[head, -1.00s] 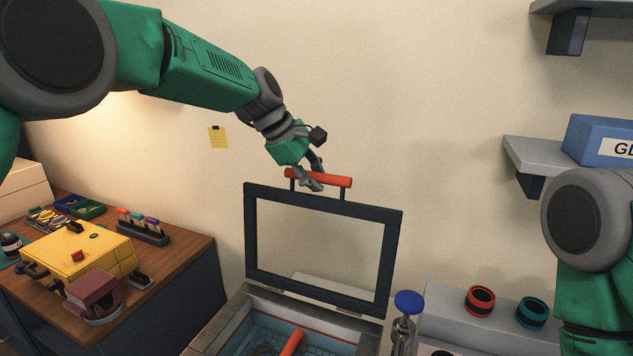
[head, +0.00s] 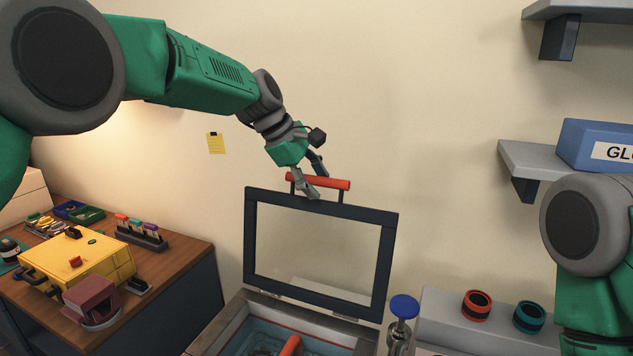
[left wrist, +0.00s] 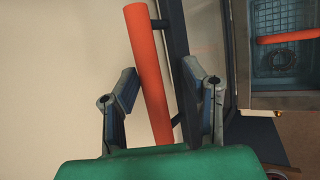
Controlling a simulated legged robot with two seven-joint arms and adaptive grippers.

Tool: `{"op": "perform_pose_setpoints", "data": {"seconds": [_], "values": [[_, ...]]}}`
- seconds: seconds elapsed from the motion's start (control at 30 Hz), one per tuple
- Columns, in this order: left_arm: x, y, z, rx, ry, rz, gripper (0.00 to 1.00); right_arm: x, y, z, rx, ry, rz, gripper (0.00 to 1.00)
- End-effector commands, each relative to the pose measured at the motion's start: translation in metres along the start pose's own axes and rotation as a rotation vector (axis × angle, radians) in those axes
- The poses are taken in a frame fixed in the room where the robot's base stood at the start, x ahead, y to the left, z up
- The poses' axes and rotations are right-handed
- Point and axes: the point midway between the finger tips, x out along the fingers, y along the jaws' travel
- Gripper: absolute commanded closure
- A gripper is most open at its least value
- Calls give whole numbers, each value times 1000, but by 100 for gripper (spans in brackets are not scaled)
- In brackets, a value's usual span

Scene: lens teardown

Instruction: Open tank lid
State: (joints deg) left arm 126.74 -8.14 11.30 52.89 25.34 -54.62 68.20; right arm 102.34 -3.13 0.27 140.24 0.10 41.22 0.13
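The tank lid (head: 251,240) is a dark frame with a clear middle, standing upright on its hinges at the back of the tank (head: 232,322). Its red-orange bar handle (head: 333,184) is at the top edge. In the left wrist view the handle (left wrist: 147,70) passes between the spread fingers of the left gripper (left wrist: 163,95), with gaps on both sides. The tank's inside shows a blue basket (left wrist: 270,62). My right gripper is out of view; only part of that arm shows at the right.
A blue-knobbed metal cylinder (head: 404,308) stands right of the tank. Red (head: 477,304) and teal (head: 529,316) rings sit on a grey ledge. A wooden bench (head: 190,250) with a yellow box (head: 85,262) is at the left. Wall shelves (head: 525,160) are at the right.

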Motion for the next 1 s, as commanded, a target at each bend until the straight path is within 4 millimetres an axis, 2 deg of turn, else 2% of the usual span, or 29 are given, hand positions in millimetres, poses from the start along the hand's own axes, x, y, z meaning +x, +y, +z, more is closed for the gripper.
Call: {"op": "perform_pose_setpoints", "data": {"seconds": [0.17, 0.4, 0.6, 0.77, 1.0], "values": [[-24, 0, 0, 0, 1, 4, 61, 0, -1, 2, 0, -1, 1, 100], [-75, 0, 2, 1, 1, 6, 61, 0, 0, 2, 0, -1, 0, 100], [-106, 1, 3, 1, 1, 3, 61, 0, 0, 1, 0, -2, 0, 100], [-118, 0, 3, 1, 1, 3, 61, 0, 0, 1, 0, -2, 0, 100], [-120, 0, 4, 1, 1, 2, 61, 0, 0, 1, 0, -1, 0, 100]]}}
